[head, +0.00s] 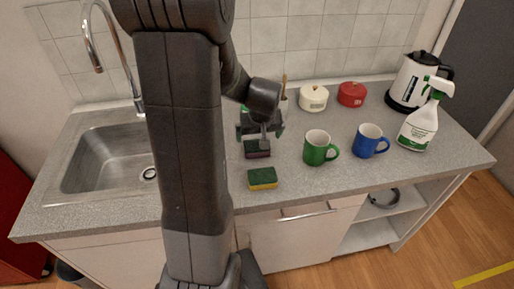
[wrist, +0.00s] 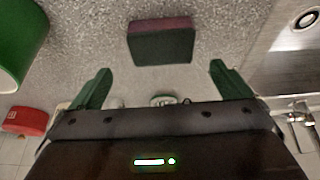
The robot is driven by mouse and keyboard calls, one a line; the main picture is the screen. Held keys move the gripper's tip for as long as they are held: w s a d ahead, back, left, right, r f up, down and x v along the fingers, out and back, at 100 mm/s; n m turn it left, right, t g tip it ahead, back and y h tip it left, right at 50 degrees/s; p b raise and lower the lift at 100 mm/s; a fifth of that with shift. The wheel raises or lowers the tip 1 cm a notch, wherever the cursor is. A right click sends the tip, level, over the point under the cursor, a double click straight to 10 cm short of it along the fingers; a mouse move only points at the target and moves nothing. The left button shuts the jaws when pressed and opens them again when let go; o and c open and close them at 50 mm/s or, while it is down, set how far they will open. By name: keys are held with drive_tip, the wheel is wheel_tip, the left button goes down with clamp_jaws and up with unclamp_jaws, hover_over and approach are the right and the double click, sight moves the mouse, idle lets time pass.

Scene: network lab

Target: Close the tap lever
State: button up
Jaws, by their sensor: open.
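The chrome tap (head: 122,52) rises behind the sink at the left, its spout curving over the basin. Its lever cannot be made out in the head view, where my arm covers the area right of the tap's base. In the wrist view, metal parts at the tap's base (wrist: 297,118) show at the right edge, partly cut off. I cannot tell the lever's position. My gripper (head: 261,134) is over the counter, right of the sink and apart from the tap. Its green-tipped fingers (wrist: 160,72) are open and empty, pointing toward a dark sponge (wrist: 161,45).
The steel sink (head: 100,160) is left of my arm. A green-yellow sponge (head: 262,179), green mug (head: 317,148), blue mug (head: 368,141), white pot (head: 313,98), red pot (head: 351,95), spray bottle (head: 420,125) and kettle (head: 408,85) stand on the counter (head: 425,172).

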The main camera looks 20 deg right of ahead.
sight(257, 145)
drive_tip(key=shift+a+p+x, duration=0.15)
drive_tip(key=shift+p+x, duration=0.2)
drive_tip(key=shift+x, duration=1)
drive_tip(key=shift+a+p+x, duration=0.15)
drive_tip(key=shift+p+x, duration=0.2)
drive_tip(key=shift+x, duration=1.05)
drive_tip(key=shift+s+f, duration=0.1)
drive_tip(key=shift+s, duration=0.1)
drive_tip(key=c, duration=1.1)
